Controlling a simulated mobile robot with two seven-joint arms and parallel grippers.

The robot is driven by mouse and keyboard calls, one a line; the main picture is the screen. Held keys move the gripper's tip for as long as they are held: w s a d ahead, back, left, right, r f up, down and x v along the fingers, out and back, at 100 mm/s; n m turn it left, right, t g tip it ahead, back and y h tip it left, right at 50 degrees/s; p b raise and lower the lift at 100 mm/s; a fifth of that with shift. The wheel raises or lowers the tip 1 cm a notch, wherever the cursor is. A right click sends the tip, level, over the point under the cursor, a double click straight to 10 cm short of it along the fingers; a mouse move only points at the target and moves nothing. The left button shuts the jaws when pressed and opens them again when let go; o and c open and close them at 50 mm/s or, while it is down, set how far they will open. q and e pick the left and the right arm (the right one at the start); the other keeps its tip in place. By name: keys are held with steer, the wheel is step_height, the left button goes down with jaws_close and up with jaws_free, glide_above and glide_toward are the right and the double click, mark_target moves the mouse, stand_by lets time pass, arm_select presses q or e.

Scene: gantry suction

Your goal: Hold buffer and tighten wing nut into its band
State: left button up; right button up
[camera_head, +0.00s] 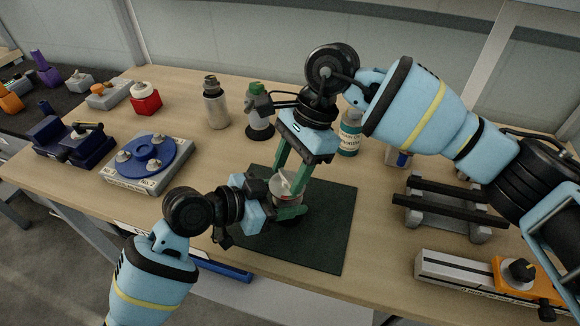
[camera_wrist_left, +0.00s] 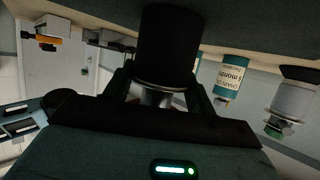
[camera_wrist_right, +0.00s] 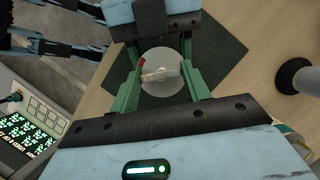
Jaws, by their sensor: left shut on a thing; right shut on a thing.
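The buffer (camera_head: 287,191) is a short cylinder with a pale round top and a dark lower part, upright on the dark green mat (camera_head: 335,225). My left gripper (camera_head: 281,200) is shut on its side from the left. The left wrist view shows its black body (camera_wrist_left: 167,48) upside down between the fingers. My right gripper (camera_head: 290,180) points down from above, its green fingers shut on the wing nut (camera_wrist_right: 160,73), which lies over the buffer's round top in the right wrist view. A small red mark shows at the top's edge. The fingertips partly hide the nut in the head view.
A blue turntable fixture (camera_head: 150,158) stands left, with a red-based jar (camera_head: 145,98) behind. A grey bottle (camera_head: 215,103), a green-capped bottle (camera_head: 259,118) and a teal-labelled bottle (camera_head: 350,133) stand behind the mat. A black-railed rack (camera_head: 445,205) and an orange-ended rail (camera_head: 455,270) are right.

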steer(key=o, duration=1)
steer(key=v, duration=1.2)
